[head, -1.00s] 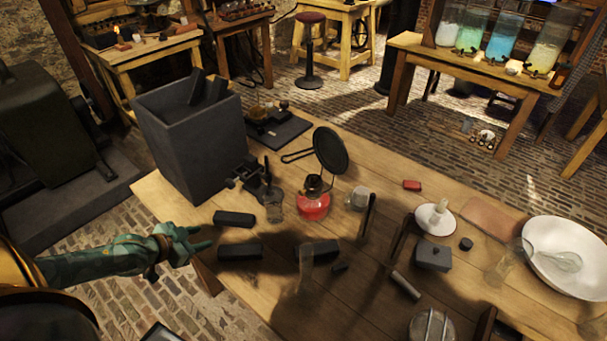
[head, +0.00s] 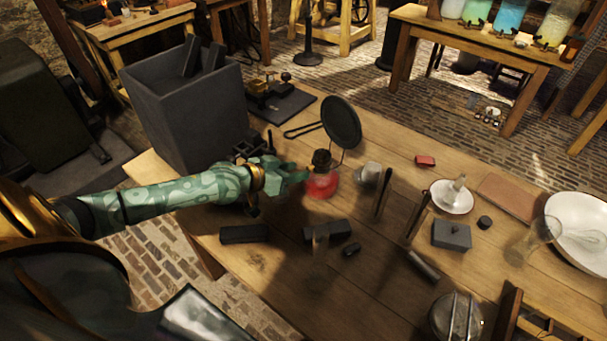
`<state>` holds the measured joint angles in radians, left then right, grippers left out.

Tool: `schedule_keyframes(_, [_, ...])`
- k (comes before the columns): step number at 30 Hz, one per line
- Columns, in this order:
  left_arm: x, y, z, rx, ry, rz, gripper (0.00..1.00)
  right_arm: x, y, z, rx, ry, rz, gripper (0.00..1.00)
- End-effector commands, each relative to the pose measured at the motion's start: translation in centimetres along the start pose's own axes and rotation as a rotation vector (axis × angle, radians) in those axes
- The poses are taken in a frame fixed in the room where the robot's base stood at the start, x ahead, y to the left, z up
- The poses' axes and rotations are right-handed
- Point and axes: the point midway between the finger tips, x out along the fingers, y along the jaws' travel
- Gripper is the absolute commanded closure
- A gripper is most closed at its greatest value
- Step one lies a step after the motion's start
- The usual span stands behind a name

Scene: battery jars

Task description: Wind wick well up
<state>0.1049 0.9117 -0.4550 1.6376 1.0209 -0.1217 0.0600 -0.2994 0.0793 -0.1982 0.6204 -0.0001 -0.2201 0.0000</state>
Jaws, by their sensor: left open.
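The small oil lamp has a red font (head: 322,186) and a black burner (head: 322,160). It stands on the wooden table, with a round black disc (head: 341,122) on a thin wire behind it at its right. My left gripper (head: 300,178) is at the lamp's left side, its fingers open and pointing at the red font and burner. I cannot tell whether the fingertips touch the lamp. The wick and any winding knob are too small to make out. My right gripper is not in view.
A grey box (head: 185,115) stands behind my left arm. Black blocks (head: 244,234) lie in front of it. A small glass jar (head: 368,175) and a dark upright rod (head: 383,193) stand right of the lamp. A white dish (head: 452,197) is farther right.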

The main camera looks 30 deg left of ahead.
Motion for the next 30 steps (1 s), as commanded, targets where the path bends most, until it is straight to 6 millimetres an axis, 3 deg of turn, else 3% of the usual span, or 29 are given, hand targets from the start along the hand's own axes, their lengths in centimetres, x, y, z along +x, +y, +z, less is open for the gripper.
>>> schedule_keyframes(6, [2.7, 0.0, 0.1, 0.000, -0.001, 0.000, 0.59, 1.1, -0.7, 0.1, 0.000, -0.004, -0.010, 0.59])
schedule_keyframes(16, [3.0, 0.0, -0.1, 0.001, -0.001, 0.000, 0.59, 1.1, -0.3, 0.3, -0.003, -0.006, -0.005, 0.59])
schedule_keyframes(21, [3.0, 0.0, -0.1, 0.001, -0.001, -0.001, 1.00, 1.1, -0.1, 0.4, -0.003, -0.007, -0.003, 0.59])
schedule_keyframes(30, [2.9, 0.1, -0.2, 0.018, 0.000, -0.008, 1.00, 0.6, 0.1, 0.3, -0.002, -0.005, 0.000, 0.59])
